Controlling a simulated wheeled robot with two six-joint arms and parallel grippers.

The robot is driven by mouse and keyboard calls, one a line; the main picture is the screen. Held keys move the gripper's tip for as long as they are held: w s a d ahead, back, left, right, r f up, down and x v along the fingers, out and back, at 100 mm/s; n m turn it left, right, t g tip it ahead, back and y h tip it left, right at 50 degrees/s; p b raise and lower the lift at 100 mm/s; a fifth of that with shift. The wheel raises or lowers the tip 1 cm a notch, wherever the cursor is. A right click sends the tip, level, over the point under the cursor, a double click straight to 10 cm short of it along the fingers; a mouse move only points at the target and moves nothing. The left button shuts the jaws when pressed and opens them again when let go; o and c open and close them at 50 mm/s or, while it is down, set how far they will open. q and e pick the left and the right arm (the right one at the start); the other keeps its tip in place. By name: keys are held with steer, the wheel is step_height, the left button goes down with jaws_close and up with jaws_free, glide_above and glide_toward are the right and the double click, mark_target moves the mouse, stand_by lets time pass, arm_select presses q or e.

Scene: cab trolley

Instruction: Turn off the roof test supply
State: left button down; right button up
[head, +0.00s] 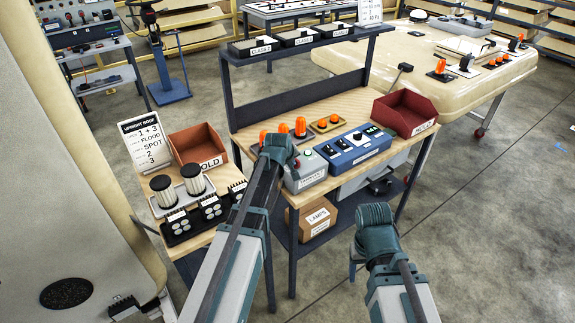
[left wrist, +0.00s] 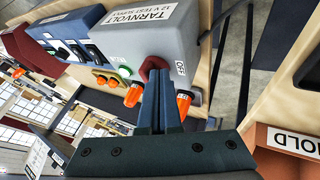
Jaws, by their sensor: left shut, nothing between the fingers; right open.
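A grey supply box (head: 308,178) stands on the wooden bench, left of a blue switch box. In the left wrist view the box (left wrist: 150,35) is labelled TARNVOLT 12 V TEST SUPPLY. Contact is unclear. My right gripper (head: 376,214) is open in front of the bench, away from the box.
The blue switch box (head: 355,148), orange lamps (head: 300,126) and a red bin (head: 405,112) share the bench. A side table holds a HOLD bin (head: 198,146) and lamp trays (head: 182,222). A cream roof panel (head: 425,55) is behind right. Floor at right is clear.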

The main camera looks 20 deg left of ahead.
arm_select(q)
steer(key=shift+d+n+y, duration=0.35)
steer(key=shift+n+y, duration=0.15)
steer(key=shift+n, duration=0.4)
steer(key=shift+d+n+y, duration=0.3)
steer(key=shift+n+y, duration=0.1)
steer(key=shift+n, duration=0.2)
steer(key=shift+w+d, duration=0.25)
steer(key=shift+d, duration=0.15)
steer(key=shift+w+d+n, duration=0.15)
steer(key=shift+d+n, duration=0.05)
steer(key=shift+n, duration=0.1)
steer(key=shift+w+d+n+g+y, duration=0.3)
steer(key=shift+n+g+y, duration=0.1)
steer(key=shift+n+y, duration=0.4)
steer(key=n, duration=0.1)
steer(key=n+g+y, duration=0.1)
steer(key=n, duration=0.1)
steer(key=w+n+g+y, duration=0.1)
steer(key=shift+w+d+n, duration=0.1)
steer(key=shift+d+n, duration=0.2)
steer(key=shift+d, duration=0.1)
steer(key=shift+s+a, duration=0.1)
steer(key=shift+s, duration=0.15)
steer(key=shift+a, duration=0.15)
